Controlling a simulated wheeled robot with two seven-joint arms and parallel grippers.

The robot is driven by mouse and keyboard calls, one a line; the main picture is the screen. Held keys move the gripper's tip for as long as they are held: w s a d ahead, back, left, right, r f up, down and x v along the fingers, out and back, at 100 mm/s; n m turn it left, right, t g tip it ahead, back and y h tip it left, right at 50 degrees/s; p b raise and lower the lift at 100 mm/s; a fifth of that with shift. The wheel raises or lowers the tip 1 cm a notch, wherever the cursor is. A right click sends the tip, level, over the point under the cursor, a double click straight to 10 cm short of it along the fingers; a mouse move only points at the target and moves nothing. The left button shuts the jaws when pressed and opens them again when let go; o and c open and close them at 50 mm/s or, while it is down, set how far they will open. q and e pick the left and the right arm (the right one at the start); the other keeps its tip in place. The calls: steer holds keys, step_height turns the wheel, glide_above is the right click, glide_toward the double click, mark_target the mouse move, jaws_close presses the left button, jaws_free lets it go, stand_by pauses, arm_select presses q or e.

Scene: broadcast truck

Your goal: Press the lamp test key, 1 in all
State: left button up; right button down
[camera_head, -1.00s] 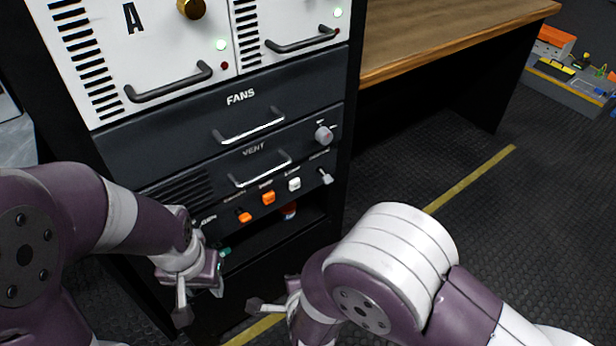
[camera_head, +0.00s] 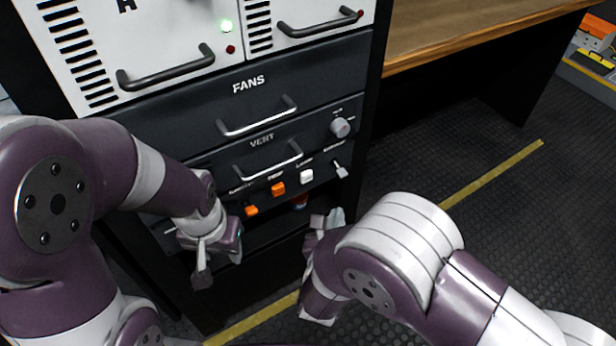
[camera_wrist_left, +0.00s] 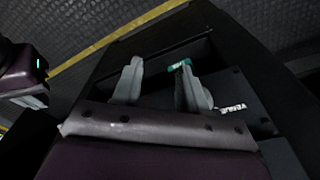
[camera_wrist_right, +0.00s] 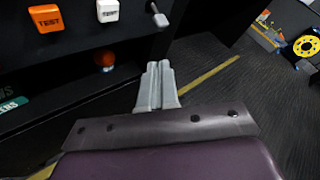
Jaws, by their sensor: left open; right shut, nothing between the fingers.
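The key row sits below the VENT drawer. A white key (camera_head: 306,176) has a small label above that seems to read LAMP; it also shows in the right wrist view, marked TEST (camera_wrist_right: 108,10). Two orange keys (camera_head: 278,188) (camera_head: 251,210) are to its left; one shows in the right wrist view, marked TEST (camera_wrist_right: 47,18). My right gripper (camera_head: 327,218) is shut and empty, below the white key and apart from it; its fingers also show in the right wrist view (camera_wrist_right: 157,85). My left gripper (camera_head: 218,262) is open, low at the rack's left; its fingers show in the left wrist view (camera_wrist_left: 160,85).
A toggle switch (camera_head: 340,169) is right of the white key, with a round knob (camera_head: 341,127) above. Drawer handles (camera_head: 258,117) stick out. An open shelf below the keys holds a red-orange item (camera_wrist_right: 105,59) and a teal item (camera_wrist_left: 179,64). A wooden bench (camera_head: 450,35) stands right.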

mark_target(306, 177)
steer(key=w+a+b, duration=0.1)
steer(key=w+a, duration=0.4)
steer(key=w, duration=0.1)
steer(key=shift+w+b, duration=0.35)
steer(key=shift+b, duration=0.05)
stand_by(1.8)
steer(key=shift+w+a+b, duration=0.2)
steer(key=shift+w+b, duration=0.1)
steer(key=shift+b, duration=0.05)
steer(key=shift+w+a, duration=0.25)
steer(key=shift+w, duration=0.1)
stand_by(0.6)
steer(key=shift+b, duration=0.3)
steer(key=shift+s+d, duration=0.5)
steer(key=shift+s, duration=0.2)
